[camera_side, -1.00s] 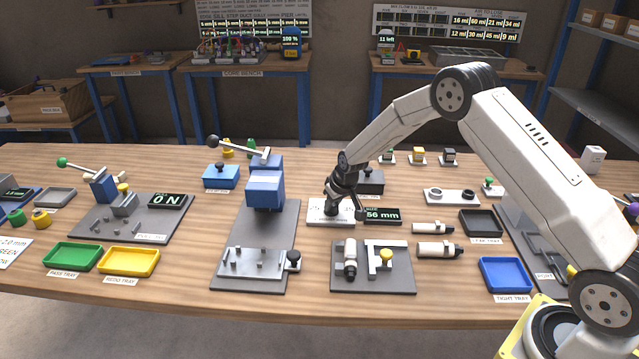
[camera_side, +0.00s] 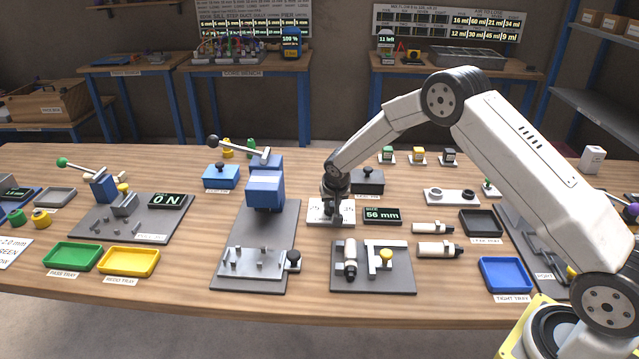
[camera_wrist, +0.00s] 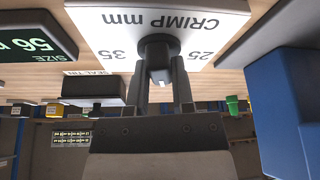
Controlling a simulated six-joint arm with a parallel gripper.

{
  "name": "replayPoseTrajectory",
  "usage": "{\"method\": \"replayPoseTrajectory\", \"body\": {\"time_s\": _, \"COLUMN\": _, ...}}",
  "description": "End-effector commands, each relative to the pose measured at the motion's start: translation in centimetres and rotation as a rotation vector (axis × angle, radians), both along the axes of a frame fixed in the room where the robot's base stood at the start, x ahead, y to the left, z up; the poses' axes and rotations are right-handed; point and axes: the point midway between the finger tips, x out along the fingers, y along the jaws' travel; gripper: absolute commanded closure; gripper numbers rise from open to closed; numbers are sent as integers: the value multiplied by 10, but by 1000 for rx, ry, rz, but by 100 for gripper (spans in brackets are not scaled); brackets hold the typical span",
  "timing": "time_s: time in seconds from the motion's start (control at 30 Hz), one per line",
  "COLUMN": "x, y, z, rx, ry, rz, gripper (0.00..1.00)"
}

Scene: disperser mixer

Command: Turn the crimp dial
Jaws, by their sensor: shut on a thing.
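The crimp dial is a white plate (camera_wrist: 110,25) marked "CRIMP mm", with 25 and 35 printed on it and a black knob (camera_wrist: 158,48) in its middle. The plate (camera_side: 318,217) also shows in the side view, partly hidden by my gripper. My gripper (camera_side: 332,213) points down over it. In the wrist view my gripper (camera_wrist: 163,78) has a finger on each side of the knob and is shut on it. The knob's pointer mark is hard to read. The display beside the plate (camera_side: 382,215) reads 56 mm.
A blue press (camera_side: 265,185) stands left of the dial. A dark box with a knob (camera_side: 370,182) is close behind. A grey fixture plate (camera_side: 400,282) lies in front, with white cylinders (camera_side: 436,250) to the right. Bare wood shows around the trays.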

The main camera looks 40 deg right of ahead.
Motion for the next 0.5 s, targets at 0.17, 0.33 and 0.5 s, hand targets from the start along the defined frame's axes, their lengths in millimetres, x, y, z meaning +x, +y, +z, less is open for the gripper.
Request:
{"method": "replayPoseTrajectory", "body": {"time_s": 0.17, "x": 1, "y": 1, "z": 1, "rx": -1, "ry": -1, "rz": -88, "gripper": 100}}
{"method": "replayPoseTrajectory", "body": {"time_s": 0.33, "x": 1, "y": 1, "z": 0, "rx": 0, "ry": 0, "rz": -158, "gripper": 100}}
{"method": "replayPoseTrajectory", "body": {"time_s": 0.5, "x": 1, "y": 1, "z": 1, "rx": 1, "ry": -1, "rz": -206, "gripper": 100}}
